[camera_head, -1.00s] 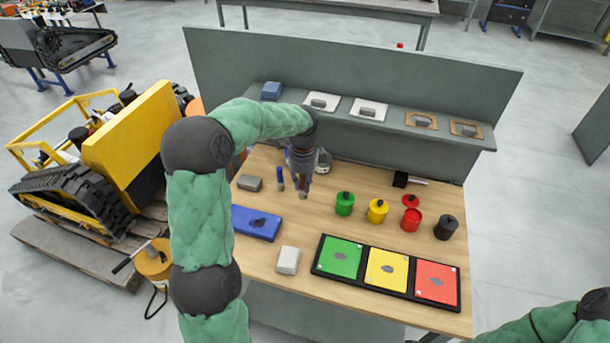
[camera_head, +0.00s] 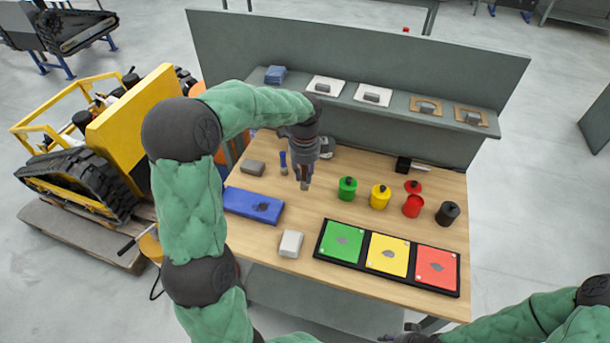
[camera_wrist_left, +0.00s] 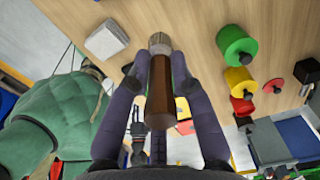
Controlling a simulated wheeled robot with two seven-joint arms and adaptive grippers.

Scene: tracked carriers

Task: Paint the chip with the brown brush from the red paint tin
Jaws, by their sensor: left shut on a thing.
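My left gripper (camera_head: 304,184) is shut on the brown brush (camera_wrist_left: 160,90), whose brown handle lies between the fingers in the left wrist view, with its pale bristle end at the far end. It is above the table, left of the tins. The red paint tin (camera_head: 411,207) stands open at the right, with its red lid (camera_head: 413,187) lying behind it. Grey chips lie on the green (camera_head: 326,250), yellow (camera_head: 375,262) and red (camera_head: 424,280) panels of a black tray (camera_head: 390,279). My right gripper (camera_head: 405,338) is only partly in view at the bottom edge.
Lidded green (camera_head: 347,189), yellow (camera_head: 380,197) and black (camera_head: 447,213) tins stand near the red one. A grey shelf (camera_head: 345,101) runs behind.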

